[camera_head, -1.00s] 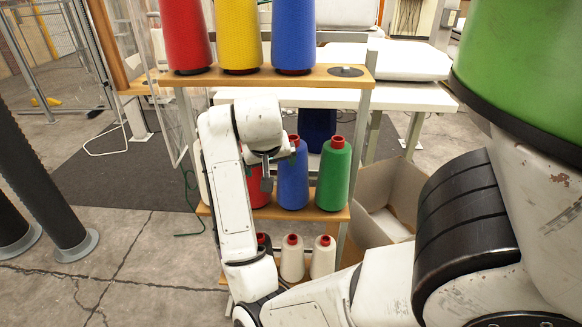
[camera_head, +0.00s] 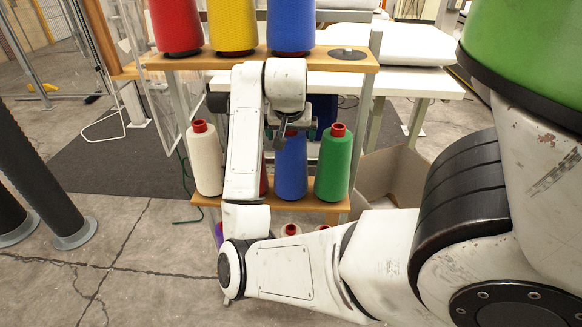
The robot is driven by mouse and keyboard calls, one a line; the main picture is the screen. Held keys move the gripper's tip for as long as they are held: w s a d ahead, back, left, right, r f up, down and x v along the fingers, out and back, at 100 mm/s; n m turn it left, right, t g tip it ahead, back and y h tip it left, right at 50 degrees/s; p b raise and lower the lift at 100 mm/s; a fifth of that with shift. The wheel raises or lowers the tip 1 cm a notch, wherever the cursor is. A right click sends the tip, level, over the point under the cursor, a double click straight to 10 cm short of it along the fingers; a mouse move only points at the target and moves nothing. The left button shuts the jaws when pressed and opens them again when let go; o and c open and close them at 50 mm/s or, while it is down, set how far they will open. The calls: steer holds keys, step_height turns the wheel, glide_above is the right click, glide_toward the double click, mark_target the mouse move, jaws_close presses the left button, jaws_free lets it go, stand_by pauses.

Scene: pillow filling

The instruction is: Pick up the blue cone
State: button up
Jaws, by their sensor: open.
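A blue cone (camera_head: 291,168) of yarn stands upright on the middle shelf, between the green cone and my arm. Another blue cone (camera_head: 291,26) stands upright at the right of the row on the top shelf. My gripper (camera_head: 284,138) is open and empty, just in front of and at the top of the middle-shelf blue cone, pointing down. It hides that cone's tip. Whether the fingers touch the cone cannot be told.
A green cone (camera_head: 333,165) and a white cone (camera_head: 205,162) flank my arm on the middle shelf (camera_head: 325,206); a red one is mostly hidden. Red (camera_head: 179,26) and yellow (camera_head: 233,26) cones stand above on the top shelf (camera_head: 200,63). A cardboard box (camera_head: 388,180) is at right.

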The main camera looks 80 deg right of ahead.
steer(key=shift+d+f, duration=0.2)
steer(key=shift+f, duration=0.2)
steer(key=shift+r, duration=0.1)
jaws_close()
stand_by(0.6)
